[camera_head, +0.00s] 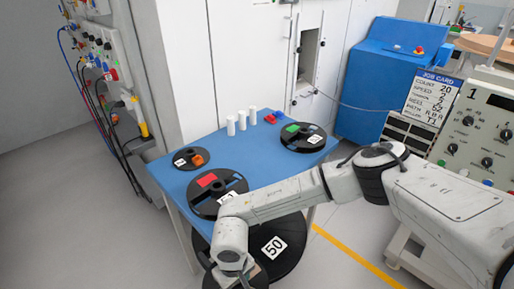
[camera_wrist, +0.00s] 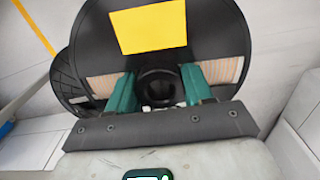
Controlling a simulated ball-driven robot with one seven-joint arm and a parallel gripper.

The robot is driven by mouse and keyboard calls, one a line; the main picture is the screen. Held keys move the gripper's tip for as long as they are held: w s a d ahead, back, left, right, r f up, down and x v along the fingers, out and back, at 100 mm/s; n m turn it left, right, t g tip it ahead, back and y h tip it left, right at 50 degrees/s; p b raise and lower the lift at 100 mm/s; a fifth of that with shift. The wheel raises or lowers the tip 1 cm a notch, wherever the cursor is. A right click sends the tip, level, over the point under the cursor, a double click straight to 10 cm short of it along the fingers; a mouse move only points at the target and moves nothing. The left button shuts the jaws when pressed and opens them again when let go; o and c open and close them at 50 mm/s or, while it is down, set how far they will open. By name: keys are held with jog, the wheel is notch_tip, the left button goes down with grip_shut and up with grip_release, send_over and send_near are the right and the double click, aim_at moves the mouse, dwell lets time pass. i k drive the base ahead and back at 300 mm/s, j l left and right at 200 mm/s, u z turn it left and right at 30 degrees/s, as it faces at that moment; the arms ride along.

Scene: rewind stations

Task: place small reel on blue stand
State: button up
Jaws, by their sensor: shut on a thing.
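My gripper (camera_wrist: 158,90) has its two green fingers closed around the dark hub of a black reel (camera_wrist: 215,35) with a yellow label. In the head view this reel (camera_head: 262,280) is mostly hidden under my wrist at the bottom edge, in front of the table. The smallest reel on the blue table (camera_head: 240,150) is a black one (camera_head: 181,164) with an orange piece, at its left. I cannot tell a separate blue stand apart from the blue table and a blue cabinet (camera_head: 385,85).
A black reel with a red label (camera_head: 205,202) and one with a green label (camera_head: 291,143) lie on the table. Several white cylinders (camera_head: 242,121) stand at its back. A large reel marked 50 (camera_head: 290,255) is low beside my wrist. A console (camera_head: 480,125) stands right.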

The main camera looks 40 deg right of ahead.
aim_at(264, 163)
jog(key=k+l+u, duration=0.1)
jog(key=l, duration=1.45)
